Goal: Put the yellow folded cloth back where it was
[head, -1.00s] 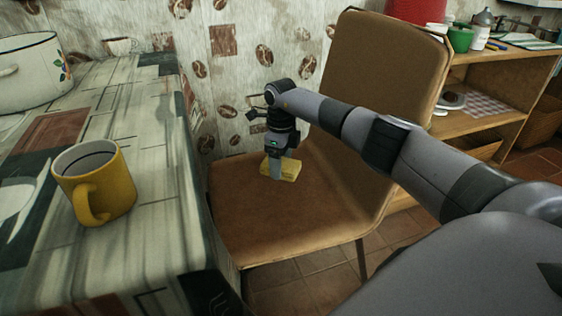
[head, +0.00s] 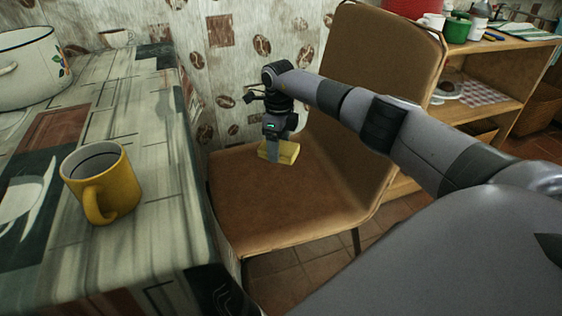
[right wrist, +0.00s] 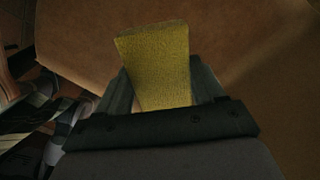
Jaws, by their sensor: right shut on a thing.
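The yellow folded cloth (head: 286,152) is held in my right gripper (head: 275,153), above the brown seat of the chair (head: 270,215). In the right wrist view the cloth (right wrist: 158,65) sticks out between the two fingers (right wrist: 160,95), with the brown seat behind it. The fingers are shut on the cloth. The gap between cloth and seat looks small; I cannot tell it exactly. My left gripper is not in view.
A wooden shelf (head: 490,115) with jars and a red pot (head: 408,7) stands behind the chair at right. Most of the seat is clear.

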